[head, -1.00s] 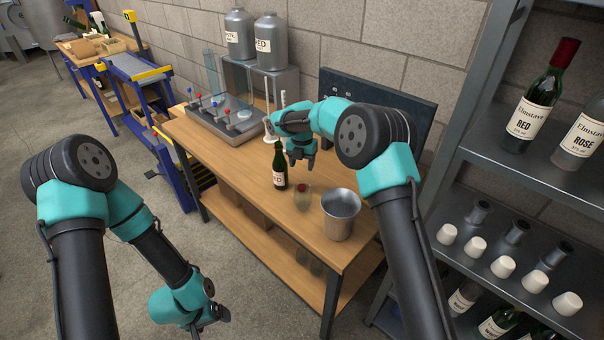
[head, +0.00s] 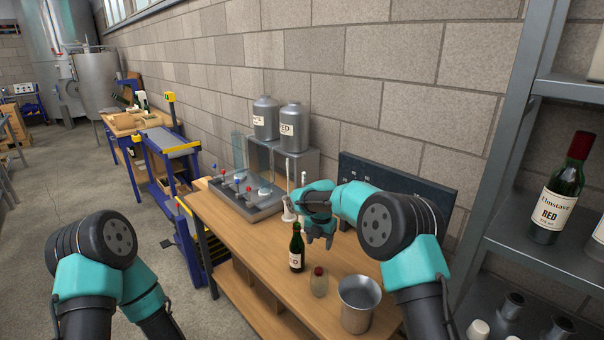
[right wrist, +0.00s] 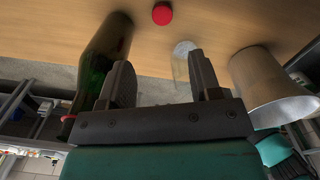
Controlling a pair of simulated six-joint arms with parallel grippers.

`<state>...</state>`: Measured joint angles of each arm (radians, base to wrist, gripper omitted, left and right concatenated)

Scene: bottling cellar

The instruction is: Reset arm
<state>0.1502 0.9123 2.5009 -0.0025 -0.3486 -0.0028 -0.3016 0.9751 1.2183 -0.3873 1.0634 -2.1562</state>
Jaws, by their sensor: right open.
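My right gripper (head: 318,236) hangs over the wooden bench (head: 258,262), with its fingers pointing down. It is open and empty; in the right wrist view the two fingers (right wrist: 162,85) stand well apart. A dark green bottle (head: 297,248) with a cream label stands on the bench just left of and below the gripper, and shows left of the fingers in the right wrist view (right wrist: 100,60).
A metal bucket (head: 357,304) stands near the bench's front right. A filling rig (head: 246,196) and two metal canisters (head: 278,122) are at the back. A dark panel (head: 398,185) stands behind my right arm. A shelf with a wine bottle (head: 559,190) is at the right.

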